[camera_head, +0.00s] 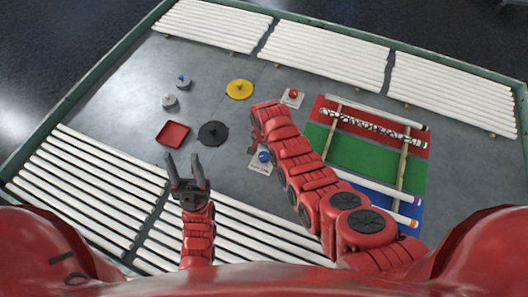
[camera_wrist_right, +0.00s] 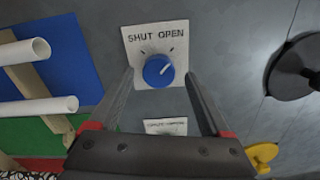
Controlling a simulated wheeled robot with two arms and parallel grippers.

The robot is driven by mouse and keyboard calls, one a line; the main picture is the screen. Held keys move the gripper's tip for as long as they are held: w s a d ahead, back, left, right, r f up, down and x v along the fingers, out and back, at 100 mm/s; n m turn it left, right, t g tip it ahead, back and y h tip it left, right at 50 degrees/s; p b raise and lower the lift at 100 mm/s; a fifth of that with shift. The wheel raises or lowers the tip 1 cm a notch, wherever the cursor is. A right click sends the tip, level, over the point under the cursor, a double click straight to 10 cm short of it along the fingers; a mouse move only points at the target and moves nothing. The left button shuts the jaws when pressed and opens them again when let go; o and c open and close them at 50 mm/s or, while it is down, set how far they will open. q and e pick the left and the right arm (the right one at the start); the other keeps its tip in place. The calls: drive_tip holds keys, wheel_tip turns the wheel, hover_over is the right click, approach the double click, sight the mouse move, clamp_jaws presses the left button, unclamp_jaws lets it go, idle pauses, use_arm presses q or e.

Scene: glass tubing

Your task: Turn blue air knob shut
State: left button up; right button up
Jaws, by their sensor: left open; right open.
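The blue knob (camera_wrist_right: 158,71) sits on a white plate (camera_wrist_right: 140,40) marked SHUT on the left and OPEN on the right in the right wrist view. Its white pointer line is turned to the upper right, toward OPEN. The knob also shows in the head view (camera_head: 264,157), just left of my right arm. My right gripper (camera_wrist_right: 159,74) is open, its two fingers on either side of the knob with gaps visible; I cannot tell its height above the plate. The right hand is largely hidden by its own arm in the head view. My left gripper (camera_head: 184,158) is open and empty, pointing up the table.
A red knob (camera_head: 293,94) on its own plate stands farther back. A black disc (camera_head: 212,133), red tray (camera_head: 172,134) and yellow disc (camera_head: 240,90) lie left. Tubes rest on wooden bars over red, green (camera_head: 340,150) and blue mats at right. White tubes line the edges.

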drive_tip(key=shift+f, duration=0.35)
drive_tip(key=shift+f, duration=0.1)
drive_tip(key=shift+s, duration=0.1)
clamp_jaws()
